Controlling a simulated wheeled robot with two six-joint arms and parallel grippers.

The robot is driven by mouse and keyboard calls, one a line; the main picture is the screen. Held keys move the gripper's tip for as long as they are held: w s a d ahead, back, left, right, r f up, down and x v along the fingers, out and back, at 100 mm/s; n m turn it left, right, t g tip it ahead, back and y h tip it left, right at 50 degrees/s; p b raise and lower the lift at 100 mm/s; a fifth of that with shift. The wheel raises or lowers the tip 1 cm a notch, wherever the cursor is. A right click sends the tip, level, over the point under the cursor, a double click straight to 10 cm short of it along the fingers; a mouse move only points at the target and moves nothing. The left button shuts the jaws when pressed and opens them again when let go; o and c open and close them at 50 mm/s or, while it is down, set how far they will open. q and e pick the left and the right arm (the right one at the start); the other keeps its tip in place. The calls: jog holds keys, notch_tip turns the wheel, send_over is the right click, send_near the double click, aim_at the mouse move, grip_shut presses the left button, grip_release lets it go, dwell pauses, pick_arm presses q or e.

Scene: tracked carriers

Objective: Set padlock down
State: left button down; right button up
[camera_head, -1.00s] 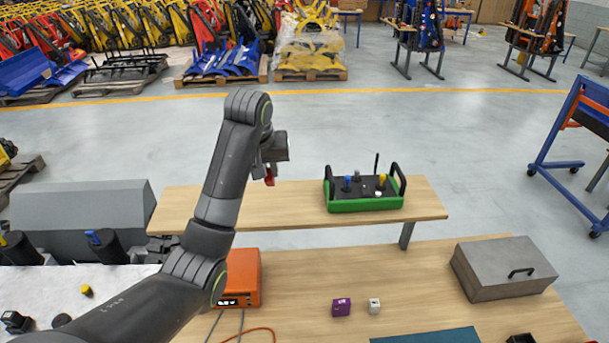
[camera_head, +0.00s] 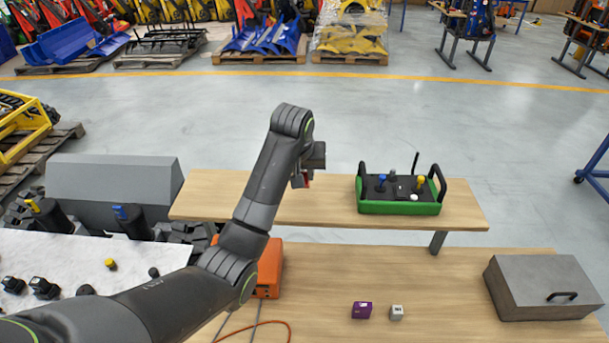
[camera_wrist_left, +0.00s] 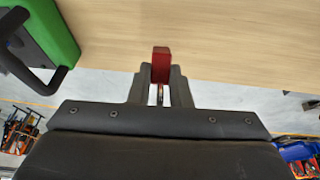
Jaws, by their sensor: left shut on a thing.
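The padlock (camera_wrist_left: 161,64) has a red body and a thin metal shackle in the left wrist view. My left gripper (camera_wrist_left: 160,88) is shut on it, with the shackle between the fingers and the red body beyond the tips. In the head view my left gripper (camera_head: 303,180) hangs at the raised wooden shelf, left of the green controller. Only a small red bit of the padlock shows there. I cannot tell whether the padlock touches the shelf (camera_head: 330,207). My right gripper is not in view.
A green controller box (camera_head: 400,206) with black handles stands on the shelf's right part. Below, the bench holds an orange device (camera_head: 270,270), a purple cube (camera_head: 362,310), a white cube (camera_head: 397,312) and a grey lidded box (camera_head: 540,287). The shelf's middle is clear.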

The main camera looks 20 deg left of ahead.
pick_arm(q)
jog(key=shift+s+f, duration=0.1)
jog(key=shift+f, duration=0.8)
jog(key=shift+f, duration=0.15)
jog(key=c, duration=1.4)
grip_release()
jog(key=shift+o, duration=0.3)
